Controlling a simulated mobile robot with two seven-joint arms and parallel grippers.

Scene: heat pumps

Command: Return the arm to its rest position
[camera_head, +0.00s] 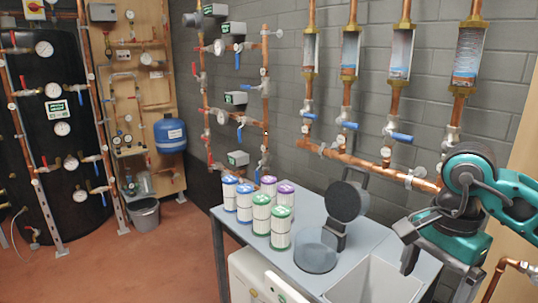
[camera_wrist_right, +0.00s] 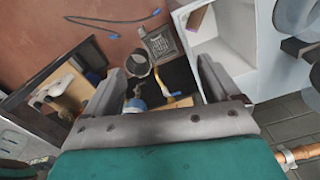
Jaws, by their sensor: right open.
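My right arm, teal with grey joints, comes in from the right side of the head view, bent over the right end of the grey worktop (camera_head: 372,236). Its gripper (camera_head: 408,248) points down there, and part of it is hidden by the arm. In the right wrist view the two grey fingers of the gripper (camera_wrist_right: 161,68) stand wide apart with nothing held between them. My left gripper is not in view.
Several white cans with blue, green and purple bands (camera_head: 261,214) stand on the worktop. A dark round-headed device (camera_head: 346,203) and a clear cylinder (camera_head: 316,254) stand nearer the arm. Copper pipes with blue valves (camera_head: 402,137) run along the wall behind.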

